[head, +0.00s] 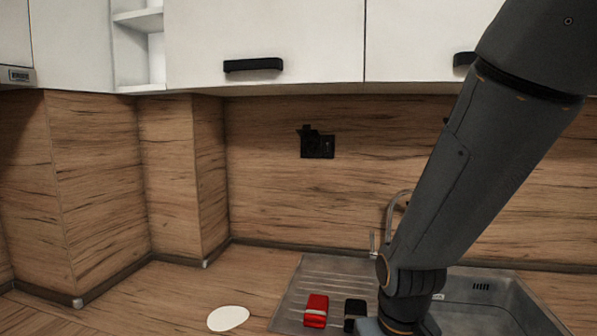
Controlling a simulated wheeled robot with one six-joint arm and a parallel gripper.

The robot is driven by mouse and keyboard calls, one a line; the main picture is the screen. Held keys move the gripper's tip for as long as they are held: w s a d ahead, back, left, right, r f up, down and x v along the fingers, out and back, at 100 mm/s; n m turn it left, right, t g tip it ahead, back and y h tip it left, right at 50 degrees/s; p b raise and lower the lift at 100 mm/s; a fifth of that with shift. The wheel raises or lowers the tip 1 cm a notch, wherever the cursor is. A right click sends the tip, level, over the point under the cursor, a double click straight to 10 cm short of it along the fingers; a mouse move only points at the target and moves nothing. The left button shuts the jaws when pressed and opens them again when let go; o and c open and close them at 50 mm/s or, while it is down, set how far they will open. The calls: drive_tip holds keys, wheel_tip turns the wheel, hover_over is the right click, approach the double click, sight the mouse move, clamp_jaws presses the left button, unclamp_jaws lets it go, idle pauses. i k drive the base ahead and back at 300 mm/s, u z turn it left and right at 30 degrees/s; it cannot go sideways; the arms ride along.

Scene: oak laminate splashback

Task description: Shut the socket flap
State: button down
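A black double socket (327,148) is mounted on the oak splashback, a little right of the middle of the head view. A small dark flap (306,130) stands out at the upper left of the socket and looks raised. Its exact angle is too small to tell. My arm comes down from the upper right, and its lower joints sit over the sink area at the bottom. My gripper is not visible. No part of my arm touches the socket.
White wall cabinets with black handles (253,65) hang above the socket. Below are a steel sink (513,303) with a tap (391,215), a red object (316,311), a black object (354,313) and a white disc (228,318). The splashback around the socket is clear.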

sight(306, 131)
drive_tip(key=k, duration=1.25)
drive_tip(key=u, duration=0.75)
drive_tip(key=i, duration=1.55)
drive_tip(key=z, duration=1)
